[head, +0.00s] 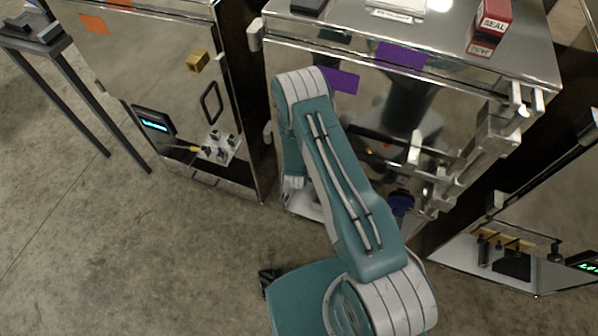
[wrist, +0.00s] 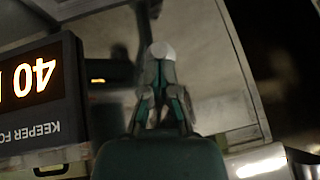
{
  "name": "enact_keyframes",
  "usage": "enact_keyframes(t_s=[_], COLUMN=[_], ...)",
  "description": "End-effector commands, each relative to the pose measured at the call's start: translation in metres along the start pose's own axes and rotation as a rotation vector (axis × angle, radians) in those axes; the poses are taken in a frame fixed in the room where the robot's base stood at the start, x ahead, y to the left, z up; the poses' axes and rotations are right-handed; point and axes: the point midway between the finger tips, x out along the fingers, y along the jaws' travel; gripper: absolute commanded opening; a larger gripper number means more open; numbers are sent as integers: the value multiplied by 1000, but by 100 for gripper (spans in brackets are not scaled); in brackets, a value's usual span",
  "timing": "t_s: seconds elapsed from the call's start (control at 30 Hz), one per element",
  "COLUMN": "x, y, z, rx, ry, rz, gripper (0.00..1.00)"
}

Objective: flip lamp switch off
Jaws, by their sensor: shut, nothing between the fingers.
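My gripper (wrist: 161,58) shows in the wrist view with its grey and teal fingers together and nothing between them. Its tips point toward a dull metal surface (wrist: 208,60). I cannot make out a lamp or its switch for certain in either view. A black unit with an upside-down glowing "40" display (wrist: 38,78) stands left of my gripper in the wrist view.
The left trailer (head: 150,60) carries a small switch panel (head: 219,148), a blue-lit display (head: 153,123), a yellow block (head: 198,60) and a black handle (head: 210,102). A red SEAL box (head: 494,17) sits on the middle trailer's top (head: 455,45). Concrete floor (head: 90,240) is clear at lower left.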

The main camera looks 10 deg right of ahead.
Motion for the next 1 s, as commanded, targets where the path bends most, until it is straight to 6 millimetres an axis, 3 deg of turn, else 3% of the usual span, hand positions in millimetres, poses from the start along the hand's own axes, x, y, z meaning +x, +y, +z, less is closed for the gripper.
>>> enact_keyframes(t_s=[0.43, 1.0], x=[4, 11], y=[3, 5], z=[13, 22], rx=[-27, -23], ry=[174, 169], rz=[-23, -23], gripper=[0, 0])
